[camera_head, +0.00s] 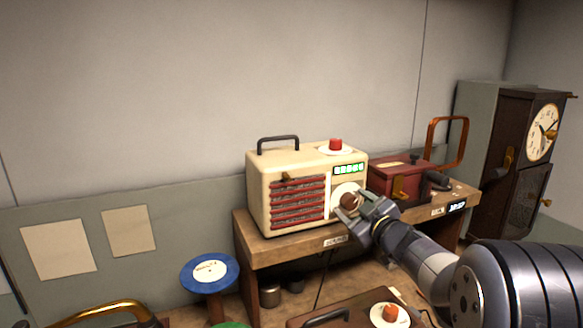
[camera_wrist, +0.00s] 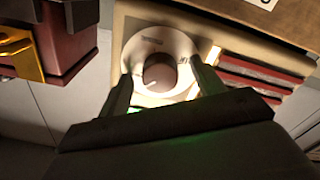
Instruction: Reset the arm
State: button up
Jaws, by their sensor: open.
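My gripper (camera_head: 356,209) is at the right part of the front of a cream radio (camera_head: 263,192) with red grille slats. In the wrist view, my gripper (camera_wrist: 160,80) is open, with one finger on each side of a brown round knob (camera_wrist: 159,74) on a white dial. Whether the fingers touch the knob I cannot tell. The knob also shows in the head view (camera_head: 348,200), partly hidden by my gripper. My arm reaches in from the lower right.
The radio stands on a wooden shelf (camera_head: 285,250). A red box (camera_head: 400,178) with a brass part sits close to its right. A dark wooden clock (camera_head: 541,132) stands at the far right. A blue round disc (camera_head: 190,273) is at the lower left. The wall above is clear.

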dwell(0.3)
jog(key=v, duration=0.8)
jog(key=x, duration=0.8)
jog(key=shift+a, duration=0.1)
jog(key=p+v, duration=0.1)
jog(key=v, duration=0.9)
jog(key=w+a+m, duration=0.1)
jog(key=w, duration=0.1)
jog(key=w+a+m, duration=0.1)
jog(key=w, duration=0.2)
jog(key=w+a+m+b, duration=0.1)
jog(key=w, duration=0.1)
jog(key=shift+w, duration=0.2)
jog(key=shift+f, duration=0.1)
